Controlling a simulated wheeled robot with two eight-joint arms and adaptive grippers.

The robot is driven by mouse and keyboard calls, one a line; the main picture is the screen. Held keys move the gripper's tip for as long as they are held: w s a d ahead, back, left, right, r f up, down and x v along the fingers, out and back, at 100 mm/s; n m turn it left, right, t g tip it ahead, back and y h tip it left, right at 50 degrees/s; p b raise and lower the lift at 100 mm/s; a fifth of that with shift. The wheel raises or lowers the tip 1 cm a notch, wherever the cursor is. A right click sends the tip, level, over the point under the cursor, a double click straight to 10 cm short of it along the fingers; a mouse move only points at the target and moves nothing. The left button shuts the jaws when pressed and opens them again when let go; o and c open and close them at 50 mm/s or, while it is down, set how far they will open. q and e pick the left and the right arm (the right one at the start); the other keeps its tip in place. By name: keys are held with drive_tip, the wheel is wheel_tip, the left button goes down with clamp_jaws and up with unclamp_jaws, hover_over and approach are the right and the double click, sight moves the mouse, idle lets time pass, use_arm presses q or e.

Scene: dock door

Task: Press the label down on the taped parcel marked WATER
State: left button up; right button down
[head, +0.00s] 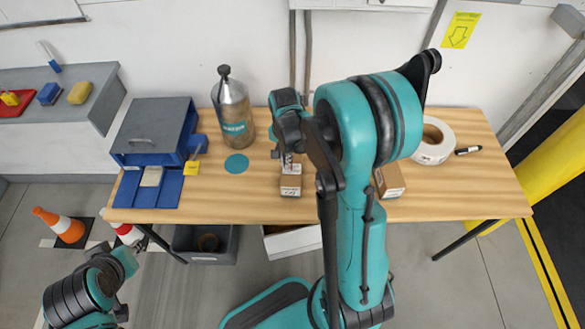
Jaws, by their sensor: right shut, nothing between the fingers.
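A small brown parcel (290,187) stands near the table's front edge, left of my right arm, with a white printed label on its top. A second brown parcel (391,181) stands to the right, partly hidden by my arm. I cannot read a WATER mark on either one. My right gripper (277,154) is shut and empty at the back-left edge of the left parcel's top. It partly covers that parcel, and I cannot tell whether it touches the label. My left arm shows at the lower left, but its gripper is not in view.
A grey bottle (232,112) stands behind a teal disc (237,165). A blue box (153,150) and a yellow block (192,168) are on the left. A tape roll (433,141) and a marker (468,150) lie on the right. The table's (480,190) right end is clear.

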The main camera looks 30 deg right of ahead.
drive_tip(key=shift+f+b, duration=0.85)
drive_tip(key=shift+f, duration=0.2)
drive_tip(key=shift+r, duration=0.15)
idle(0.6)
drive_tip(key=shift+r+p, duration=2.7)
drive_tip(key=shift+r, duration=0.8)
drive_tip(key=s+a+r+n+t, duration=0.7)
drive_tip(key=s+a+r+n, duration=0.3)
drive_tip(key=s+r+n, duration=0.1)
drive_tip(key=shift+a+r+n, duration=0.3)
drive_tip(key=shift+r+n, duration=0.4)
drive_tip(key=shift+r, duration=0.25)
